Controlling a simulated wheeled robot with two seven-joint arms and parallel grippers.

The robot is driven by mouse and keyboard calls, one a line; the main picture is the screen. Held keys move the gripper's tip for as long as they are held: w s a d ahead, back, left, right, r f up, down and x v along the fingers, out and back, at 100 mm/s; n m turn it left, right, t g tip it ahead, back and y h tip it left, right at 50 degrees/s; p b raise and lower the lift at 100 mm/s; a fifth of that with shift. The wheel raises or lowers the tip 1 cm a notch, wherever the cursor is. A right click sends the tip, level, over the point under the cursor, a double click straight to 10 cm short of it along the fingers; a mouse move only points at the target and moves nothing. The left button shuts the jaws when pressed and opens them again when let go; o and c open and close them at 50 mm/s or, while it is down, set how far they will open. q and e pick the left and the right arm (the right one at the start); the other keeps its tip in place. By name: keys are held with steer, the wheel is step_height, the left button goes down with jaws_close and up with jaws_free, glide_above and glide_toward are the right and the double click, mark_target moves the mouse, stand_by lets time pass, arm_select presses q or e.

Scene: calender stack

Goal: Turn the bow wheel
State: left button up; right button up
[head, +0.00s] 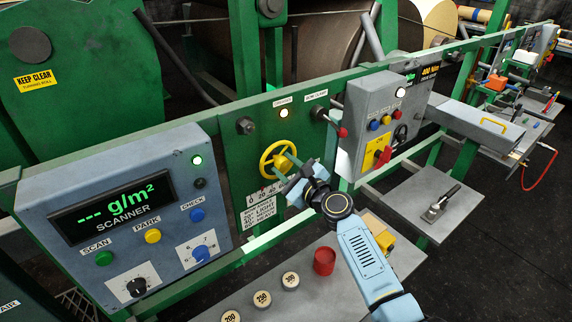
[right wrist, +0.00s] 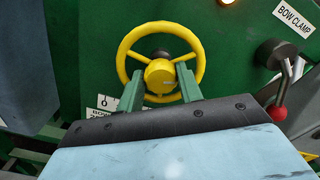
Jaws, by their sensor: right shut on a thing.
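The yellow bow wheel (head: 266,160) is mounted on the green panel, right of the scanner box. In the right wrist view the wheel (right wrist: 126,43) faces me, with its round hub (right wrist: 160,76) in the middle. My right gripper (head: 292,170) reaches the wheel from the front right. In the right wrist view its two green fingers (right wrist: 159,84) stand on either side of the hub, shut on it. A scale plate with numbers (head: 262,190) is below the wheel, partly hidden by my gripper. My left gripper is not in view.
The bow clamp lever with a red knob (head: 342,132) sticks out right of the wheel. The scanner box (head: 120,205) stands left. A grey control box (head: 370,110) is further right. Round weights (head: 262,298) and a red cup (head: 324,261) stand on the shelf below.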

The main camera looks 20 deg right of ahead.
steer(key=shift+m, duration=1.9)
steer(key=o, duration=1)
steer(key=v, duration=1.3)
steer(key=shift+s, duration=0.2)
